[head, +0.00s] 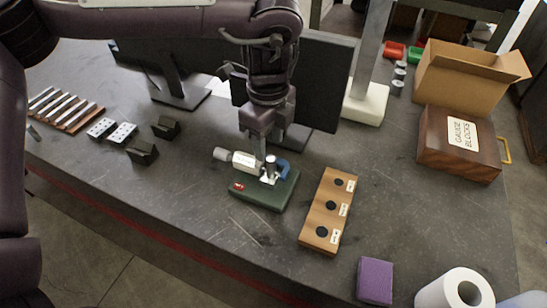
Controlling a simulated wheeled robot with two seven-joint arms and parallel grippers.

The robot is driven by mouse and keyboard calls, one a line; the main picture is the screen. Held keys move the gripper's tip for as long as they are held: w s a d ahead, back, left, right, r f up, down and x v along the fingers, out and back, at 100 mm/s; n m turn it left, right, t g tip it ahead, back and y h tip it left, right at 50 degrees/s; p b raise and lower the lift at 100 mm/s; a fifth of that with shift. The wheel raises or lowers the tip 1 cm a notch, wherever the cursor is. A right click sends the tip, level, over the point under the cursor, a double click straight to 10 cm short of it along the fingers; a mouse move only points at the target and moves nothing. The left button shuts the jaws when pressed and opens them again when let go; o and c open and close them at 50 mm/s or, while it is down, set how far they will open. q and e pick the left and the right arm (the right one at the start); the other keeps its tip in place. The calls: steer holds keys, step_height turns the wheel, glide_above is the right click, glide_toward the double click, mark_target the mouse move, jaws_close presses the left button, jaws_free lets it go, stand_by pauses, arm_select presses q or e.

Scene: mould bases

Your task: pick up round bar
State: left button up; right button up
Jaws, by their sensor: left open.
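My left gripper (262,148) reaches down from the top centre, fingers pointing at the micrometer. It is open. A small silver cylinder, which looks like the round bar (270,161), stands upright at the micrometer, between its white-labelled barrel and its blue frame end. The fingertips are close to the bar's top; whether they touch it or straddle it I cannot tell. The micrometer (241,159) is mounted on a green base (264,194). Its middle is partly hidden by the gripper. My right gripper is not in view.
A wooden block (327,211) with three dark round spots and labels lies right of the green base. A purple block (375,280) and paper roll (455,291) are at the front right. A gauge-block box (459,143) is right. Black blocks (142,152) are left. Monitors stand behind.

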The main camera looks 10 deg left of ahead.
mark_target(271, 158)
arm_select(q)
steer(key=f, duration=0.1)
steer(key=f+p, duration=0.2)
steer(key=shift+s+d, duration=0.15)
steer(key=shift+s, duration=0.1)
steer(key=f, duration=0.3)
steer(key=shift+w, duration=0.3)
steer(key=shift+s, duration=0.1)
jaws_close()
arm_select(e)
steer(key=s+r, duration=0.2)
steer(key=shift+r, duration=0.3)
